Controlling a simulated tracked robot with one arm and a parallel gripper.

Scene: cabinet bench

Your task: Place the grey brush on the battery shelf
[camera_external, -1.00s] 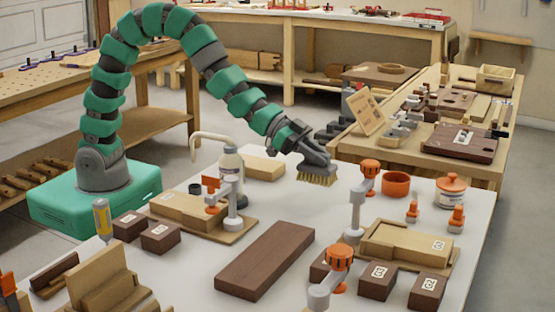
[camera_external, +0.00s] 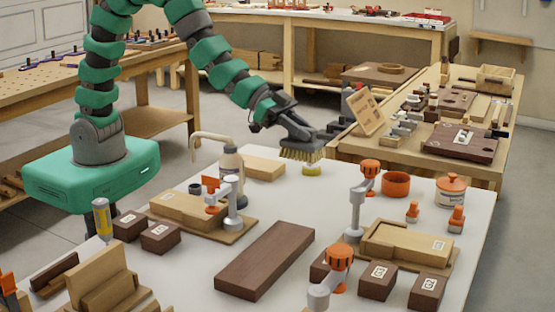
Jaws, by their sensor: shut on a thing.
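The grey brush (camera_external: 302,149) has a grey back and tan bristles that point down. My gripper (camera_external: 296,133) is shut on the brush and holds it above the far edge of the white table (camera_external: 190,280). The fingertips are small and partly merge with the brush's grey back. A small yellow item (camera_external: 312,169) shows just below the bristles, on the table. I cannot tell which surface is the battery shelf; no shelf with batteries is clear in this view.
A light wood block (camera_external: 265,167), an orange-topped clamp (camera_external: 369,180) and an orange ring (camera_external: 396,184) are nearby. A wooden bench (camera_external: 400,158) with parts stands at the right. A dark board (camera_external: 265,260) lies mid-table.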

